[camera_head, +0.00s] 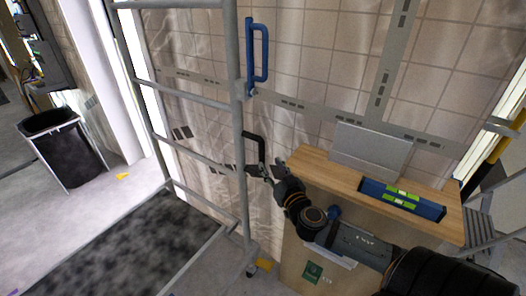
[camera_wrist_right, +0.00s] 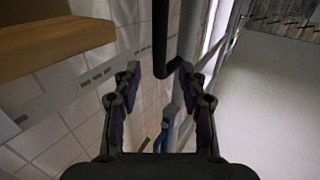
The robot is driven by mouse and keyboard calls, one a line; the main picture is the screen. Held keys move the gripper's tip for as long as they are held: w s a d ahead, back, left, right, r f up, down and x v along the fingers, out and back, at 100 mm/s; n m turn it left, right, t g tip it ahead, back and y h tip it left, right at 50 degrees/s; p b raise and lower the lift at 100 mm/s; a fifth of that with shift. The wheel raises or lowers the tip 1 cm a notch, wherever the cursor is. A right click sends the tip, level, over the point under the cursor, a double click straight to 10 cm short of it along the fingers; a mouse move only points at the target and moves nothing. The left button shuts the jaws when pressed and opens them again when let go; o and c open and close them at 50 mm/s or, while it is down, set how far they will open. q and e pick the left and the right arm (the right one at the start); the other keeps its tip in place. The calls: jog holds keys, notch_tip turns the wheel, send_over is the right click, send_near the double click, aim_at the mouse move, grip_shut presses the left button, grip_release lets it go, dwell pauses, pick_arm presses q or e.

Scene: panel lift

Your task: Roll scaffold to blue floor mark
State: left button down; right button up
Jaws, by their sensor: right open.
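The scaffold (camera_head: 241,130) is a grey tube frame on the left half of the head view. On its near post sit a blue handle (camera_head: 264,52) higher up and a black handle (camera_head: 261,147) lower down. My right gripper (camera_head: 264,173) is open just at the lower end of the black handle. In the right wrist view the black handle (camera_wrist_right: 160,38) lies between the spread fingers (camera_wrist_right: 160,75), with a grey post beside it. The blue handle (camera_wrist_right: 167,126) shows farther back there. My left gripper is not in view. I cannot make out a blue floor mark.
A wooden-topped cabinet (camera_head: 310,165) with a blue level (camera_head: 401,198) and a grey box (camera_head: 371,150) stands at right, under my right arm. A black bin (camera_head: 62,150) stands far left. A tiled wall is behind.

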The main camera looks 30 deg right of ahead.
aim_at(263, 153)
jog(key=w+p, duration=0.1)
jog(key=w, duration=0.1)
jog(key=w+d, duration=0.1)
jog(key=w, duration=0.2)
jog(key=w+p, duration=0.1)
jog(key=w, duration=0.2)
jog(key=shift+d+p, duration=0.3)
jog(key=shift+d, duration=0.1)
jog(key=shift+w, duration=0.25)
jog(key=shift+f, duration=0.1)
grip_shut()
